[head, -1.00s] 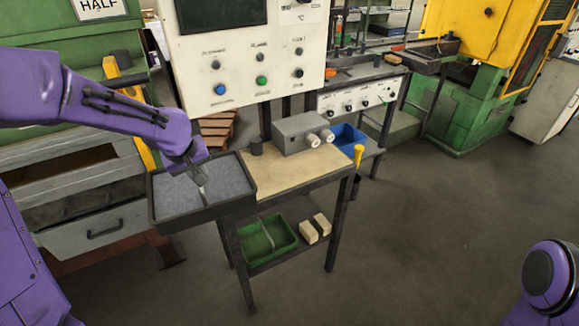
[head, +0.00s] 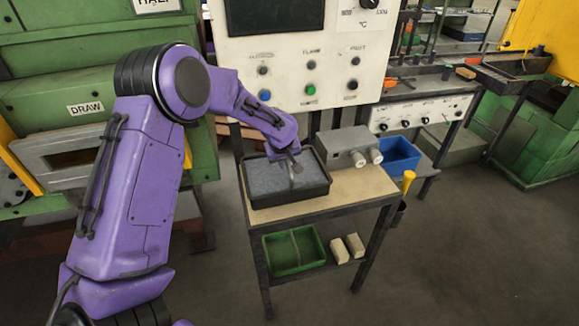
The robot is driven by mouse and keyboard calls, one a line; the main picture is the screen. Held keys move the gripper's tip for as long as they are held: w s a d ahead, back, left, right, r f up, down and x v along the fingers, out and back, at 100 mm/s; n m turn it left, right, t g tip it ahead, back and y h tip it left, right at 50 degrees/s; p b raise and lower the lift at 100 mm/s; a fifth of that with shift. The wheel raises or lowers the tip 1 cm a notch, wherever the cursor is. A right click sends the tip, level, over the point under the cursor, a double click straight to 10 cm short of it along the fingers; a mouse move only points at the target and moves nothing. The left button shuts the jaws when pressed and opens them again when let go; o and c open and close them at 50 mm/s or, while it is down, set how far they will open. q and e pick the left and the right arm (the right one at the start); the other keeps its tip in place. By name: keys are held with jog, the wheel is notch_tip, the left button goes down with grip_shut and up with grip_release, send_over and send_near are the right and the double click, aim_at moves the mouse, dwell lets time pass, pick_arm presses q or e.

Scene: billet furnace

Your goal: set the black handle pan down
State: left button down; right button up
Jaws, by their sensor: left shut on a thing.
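The black handle pan (head: 291,197) is a shallow dark tray with a grey, grainy surface inside and a thin bar at its middle. It is over the left part of the small table's wooden top (head: 345,190), roughly level. I cannot tell whether its underside touches the top. My left gripper (head: 294,161) reaches in from the upper left and is shut on the pan's bar; its fingertips are small and partly hidden. My right gripper is out of view.
A grey box with two pale knobs (head: 347,144) stands on the table just right of the pan. A blue bin (head: 400,155) and a yellow-handled tool (head: 408,180) are farther right. A green tray (head: 293,251) and two pale blocks (head: 347,248) lie on the lower shelf. A control panel (head: 300,60) rises behind.

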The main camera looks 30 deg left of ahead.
aim_at(289, 176)
pick_arm(q)
jog(key=shift+w+f, duration=0.45)
jog(key=shift+w, duration=0.1)
jog(key=shift+w+f, duration=0.1)
jog(key=shift+f, duration=0.1)
jog(key=shift+s+d+f+p, duration=0.1)
jog(key=shift+s+f+p, duration=0.1)
jog(key=shift+f+p, duration=0.4)
jog(key=shift+s+d+f+p, duration=0.1)
jog(key=shift+s+f+p, duration=0.1)
jog(key=shift+f+p, duration=0.4)
jog(key=shift+w+a+f, duration=0.1)
jog(key=shift+w+f, duration=0.15)
jog(key=shift+f, duration=0.1)
jog(key=c, duration=1.2)
grip_release()
jog(key=shift+f, duration=0.1)
jog(key=shift+c, duration=0.2)
jog(key=shift+o, duration=0.9)
jog(key=shift+s, duration=0.15)
jog(key=shift+s+r, duration=0.1)
jog(key=shift+r, duration=0.1)
